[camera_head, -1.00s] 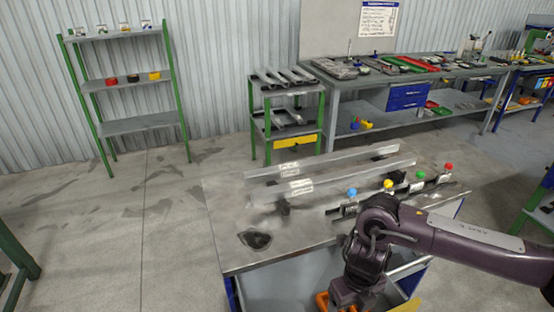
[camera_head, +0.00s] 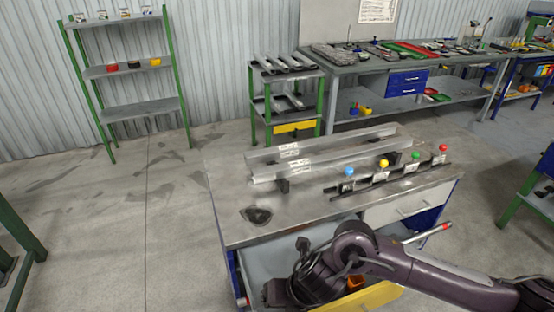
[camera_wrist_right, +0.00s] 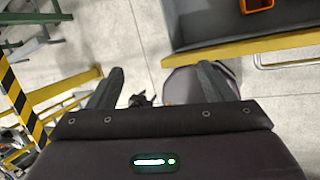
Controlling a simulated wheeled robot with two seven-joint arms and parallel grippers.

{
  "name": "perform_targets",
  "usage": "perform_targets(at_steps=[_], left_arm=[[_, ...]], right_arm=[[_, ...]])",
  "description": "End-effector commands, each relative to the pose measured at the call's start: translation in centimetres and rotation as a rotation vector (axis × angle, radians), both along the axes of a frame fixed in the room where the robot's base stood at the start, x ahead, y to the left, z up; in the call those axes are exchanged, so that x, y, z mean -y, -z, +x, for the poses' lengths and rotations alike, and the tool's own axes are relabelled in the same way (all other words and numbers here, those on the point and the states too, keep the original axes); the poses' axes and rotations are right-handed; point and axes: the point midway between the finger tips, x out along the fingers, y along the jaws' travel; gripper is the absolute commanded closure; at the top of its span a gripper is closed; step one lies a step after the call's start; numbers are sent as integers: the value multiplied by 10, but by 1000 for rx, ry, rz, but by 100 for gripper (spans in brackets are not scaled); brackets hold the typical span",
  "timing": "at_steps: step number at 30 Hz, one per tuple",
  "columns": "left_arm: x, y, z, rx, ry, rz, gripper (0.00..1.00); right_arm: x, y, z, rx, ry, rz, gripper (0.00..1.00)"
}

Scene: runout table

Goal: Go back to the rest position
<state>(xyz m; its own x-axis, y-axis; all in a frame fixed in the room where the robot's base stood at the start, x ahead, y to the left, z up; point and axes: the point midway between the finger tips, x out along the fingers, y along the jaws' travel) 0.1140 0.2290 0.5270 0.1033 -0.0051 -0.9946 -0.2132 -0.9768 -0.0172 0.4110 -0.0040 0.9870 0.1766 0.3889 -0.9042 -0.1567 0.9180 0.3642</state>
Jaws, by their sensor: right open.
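My right arm (camera_head: 400,265) comes in from the lower right of the head view and bends down over the open drawer of the runout table. Its gripper is hard to make out there, at the bottom edge. In the right wrist view my right gripper (camera_wrist_right: 161,72) is open, its two fingers wide apart. Nothing is between them but a view of the floor and dark parts below. My left gripper is in neither current view.
The table (camera_head: 230,225) carries long metal rails (camera_head: 330,155) and a strip with coloured knobs (camera_head: 383,164). An orange bin (camera_wrist_right: 256,5) lies in the open drawer (camera_head: 258,262). A shelf rack (camera_head: 140,108) and a workbench (camera_head: 345,60) stand behind.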

Motion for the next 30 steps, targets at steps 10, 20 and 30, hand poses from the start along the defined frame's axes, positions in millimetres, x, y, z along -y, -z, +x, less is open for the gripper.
perform_targets(at_steps=[10,20,30], left_arm=[[-1,1,-11,-16,-1,1,51],[-1,1,-9,-13,-1,2,51],[-1,1,-6,-9,-1,1,51]], right_arm=[[-84,-84,-3,-140,756,589,26],[46,-81,8,-468,1893,843,26],[156,-35,-54,-604,2628,776,26]])
